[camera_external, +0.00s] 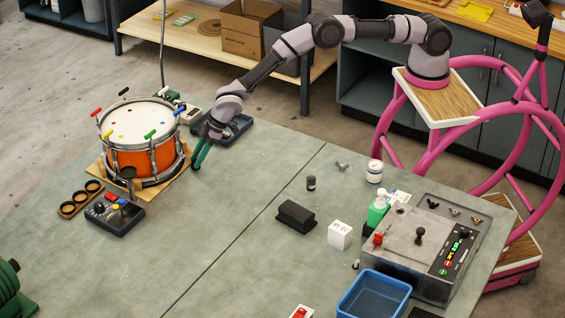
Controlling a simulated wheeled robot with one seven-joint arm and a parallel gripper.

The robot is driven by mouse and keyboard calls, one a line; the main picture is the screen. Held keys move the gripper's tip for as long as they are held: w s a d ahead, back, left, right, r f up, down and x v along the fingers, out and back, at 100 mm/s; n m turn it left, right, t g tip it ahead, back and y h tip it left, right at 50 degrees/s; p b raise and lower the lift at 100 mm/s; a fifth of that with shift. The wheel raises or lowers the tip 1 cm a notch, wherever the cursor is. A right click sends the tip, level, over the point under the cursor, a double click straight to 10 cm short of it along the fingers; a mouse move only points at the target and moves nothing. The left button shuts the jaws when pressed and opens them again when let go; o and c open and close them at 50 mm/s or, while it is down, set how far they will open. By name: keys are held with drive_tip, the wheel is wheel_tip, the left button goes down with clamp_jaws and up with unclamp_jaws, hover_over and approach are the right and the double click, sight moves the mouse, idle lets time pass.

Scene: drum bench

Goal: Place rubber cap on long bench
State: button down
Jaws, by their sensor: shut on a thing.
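The long bench (235,235) has a grey-green top that runs across the view, with a dark seam across it. My gripper (198,163), with teal fingers, points down just right of the drum, low over the bench. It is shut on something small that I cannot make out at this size. I cannot tell the rubber cap for certain. A small dark cylinder (311,183) stands on the bench right of the seam. The orange drum (140,140) stands on a wooden board and has coloured pegs around its rim.
A dark tray (229,130) lies behind my gripper. A control box (114,215) and a ringed wooden holder (81,200) are in front of the drum. A black block (296,217), white cube (340,235), blue bin (374,296) and grey machine (410,250) are at right. The middle is clear.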

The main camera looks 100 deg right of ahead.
drive_tip(key=shift+f, duration=0.15)
drive_tip(key=c, duration=0.6)
unclamp_jaws()
drive_tip(key=s+d+r, duration=0.1)
drive_tip(key=s+r, duration=0.4)
drive_tip(key=r, duration=0.5)
drive_tip(key=s+d+r+m, duration=0.1)
drive_tip(key=s+d+r, duration=0.1)
drive_tip(key=s+r, duration=0.5)
drive_tip(key=s+d+r, duration=0.1)
drive_tip(key=s+r, duration=0.2)
drive_tip(key=r, duration=0.9)
drive_tip(key=s+d+r+m, duration=0.2)
drive_tip(key=s+d+r, duration=0.2)
drive_tip(key=s+r, duration=1)
drive_tip(key=s+m, duration=0.1)
drive_tip(key=s, duration=1)
drive_tip(key=s+d+r+m, duration=0.1)
drive_tip(key=s, duration=1)
drive_tip(key=s+m, duration=0.1)
drive_tip(key=s, duration=1.1)
drive_tip(key=shift+d+r+t+y, duration=0.25)
drive_tip(key=shift+r+t+y, duration=0.05)
drive_tip(key=shift+t+y, duration=0.1)
